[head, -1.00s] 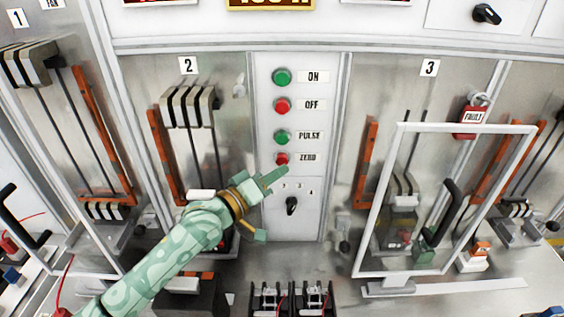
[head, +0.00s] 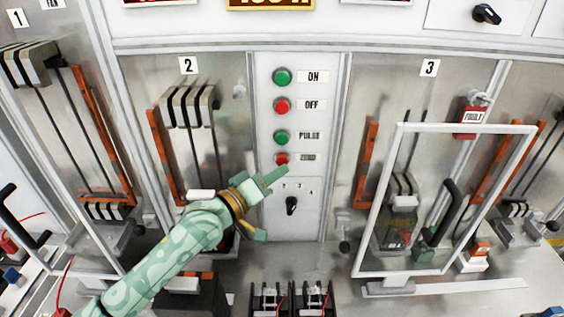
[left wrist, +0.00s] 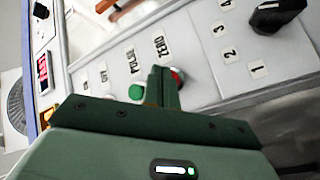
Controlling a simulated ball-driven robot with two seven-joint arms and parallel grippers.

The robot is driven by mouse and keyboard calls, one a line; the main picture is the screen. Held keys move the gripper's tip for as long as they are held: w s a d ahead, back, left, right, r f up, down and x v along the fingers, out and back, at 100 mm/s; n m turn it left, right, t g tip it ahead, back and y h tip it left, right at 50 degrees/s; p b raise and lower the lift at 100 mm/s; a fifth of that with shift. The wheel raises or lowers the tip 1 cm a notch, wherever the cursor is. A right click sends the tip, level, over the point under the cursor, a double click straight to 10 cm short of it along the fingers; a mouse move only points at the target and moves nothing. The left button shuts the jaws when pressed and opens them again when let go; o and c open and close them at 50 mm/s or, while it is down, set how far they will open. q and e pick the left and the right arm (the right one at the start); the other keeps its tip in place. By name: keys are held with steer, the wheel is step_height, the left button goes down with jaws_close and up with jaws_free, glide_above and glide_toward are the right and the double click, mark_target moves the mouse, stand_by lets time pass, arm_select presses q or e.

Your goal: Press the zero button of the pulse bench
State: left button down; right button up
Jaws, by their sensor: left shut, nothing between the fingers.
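The zero button is a small red push button (head: 282,158) at the bottom of the button column, beside its ZERO label. My left gripper (head: 276,177) is shut and empty, its tip just below the button in the head view. In the left wrist view the shut fingers (left wrist: 161,88) partly cover the red zero button (left wrist: 178,76). I cannot tell whether the tip touches it. My right gripper is not in view.
The red OFF button (head: 282,105) and green ON button (head: 282,77) are higher in the column. A black rotary selector (head: 292,205) is below. A clear framed cover (head: 381,195) stands in front of bay 3 at right, with a red FAULT lock (head: 473,117).

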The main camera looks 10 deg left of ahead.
arm_select(q)
steer(key=shift+w, duration=0.1)
steer(key=shift+w+a, duration=0.1)
steer(key=shift+w, duration=0.2)
steer(key=shift+w+a, duration=0.1)
steer(key=shift+w, duration=0.4)
stand_by(0.8)
steer(key=shift+r, duration=0.1)
steer(key=shift+s+d+p, duration=0.2)
steer(key=shift+s+p, duration=0.45)
steer(key=shift+s, duration=0.3)
